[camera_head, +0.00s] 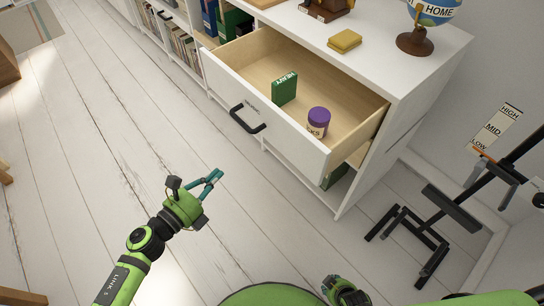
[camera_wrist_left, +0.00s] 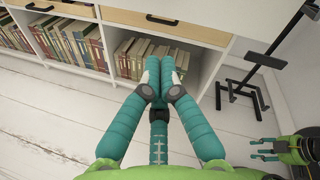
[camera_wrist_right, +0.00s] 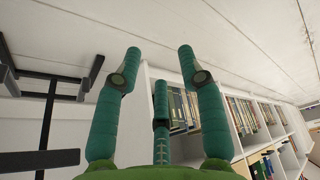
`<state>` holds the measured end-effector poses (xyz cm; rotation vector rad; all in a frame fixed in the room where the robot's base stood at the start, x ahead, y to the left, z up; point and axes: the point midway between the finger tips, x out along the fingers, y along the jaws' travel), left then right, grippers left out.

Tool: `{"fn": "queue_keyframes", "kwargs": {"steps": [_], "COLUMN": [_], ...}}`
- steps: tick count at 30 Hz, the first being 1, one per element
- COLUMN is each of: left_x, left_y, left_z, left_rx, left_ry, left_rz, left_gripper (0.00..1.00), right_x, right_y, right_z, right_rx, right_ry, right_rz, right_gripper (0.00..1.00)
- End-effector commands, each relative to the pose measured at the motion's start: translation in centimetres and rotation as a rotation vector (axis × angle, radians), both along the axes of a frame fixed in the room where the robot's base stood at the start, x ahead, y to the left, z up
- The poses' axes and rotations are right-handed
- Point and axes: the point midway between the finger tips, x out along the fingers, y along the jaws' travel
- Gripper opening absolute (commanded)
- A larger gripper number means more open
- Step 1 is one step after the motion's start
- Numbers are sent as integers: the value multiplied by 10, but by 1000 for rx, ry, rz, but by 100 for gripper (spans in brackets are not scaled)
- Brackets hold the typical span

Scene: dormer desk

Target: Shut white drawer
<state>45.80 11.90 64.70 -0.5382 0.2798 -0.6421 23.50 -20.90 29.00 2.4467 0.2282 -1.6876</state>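The white drawer (camera_head: 250,108) is pulled out of the white cabinet (camera_head: 420,70), its black handle (camera_head: 246,119) on the front. Inside it stand a green box (camera_head: 284,88) marked HEAVY and a purple-lidded jar (camera_head: 318,120). My left gripper (camera_head: 217,176) is in front of the drawer, below and left of the handle in the head view, apart from it. Its fingertips are together and empty in the left wrist view (camera_wrist_left: 167,58). My right gripper (camera_wrist_right: 160,65) has its fingers spread, with nothing between them; it also shows at the right edge of the left wrist view (camera_wrist_left: 262,149).
A yellow block (camera_head: 345,40) and a globe (camera_head: 415,40) stand on the cabinet top. Shelves of books (camera_wrist_left: 75,45) lie below and beside the drawer. A black stand (camera_head: 440,215) is to the right. The plank floor (camera_head: 100,130) at left is clear.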

Motion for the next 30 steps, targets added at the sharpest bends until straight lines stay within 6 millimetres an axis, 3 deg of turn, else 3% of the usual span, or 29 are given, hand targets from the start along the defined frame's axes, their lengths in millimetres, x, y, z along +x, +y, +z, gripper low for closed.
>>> {"fn": "queue_keyframes", "kwargs": {"steps": [1,4,10,14,30], "left_x": [-5,-18,-25,-14,49], "left_y": [-14,-33,-49,-62,-145], "left_z": [10,36,54,56,55], "left_rx": [99,253,357,354,351], "left_ry": [-137,-346,-490,-490,-484], "left_rz": [-81,-191,-257,-256,-253], "left_gripper": [0,0,0,0,0], "right_x": [9,21,29,29,28], "right_y": [1,2,2,1,-3], "right_z": [-12,-14,-12,-9,-7], "right_rx": [2,4,5,6,11], "right_ry": [-18,-41,-59,-72,-122], "right_rz": [1,2,3,6,17], "right_gripper": [40,40,40,40,40]}}
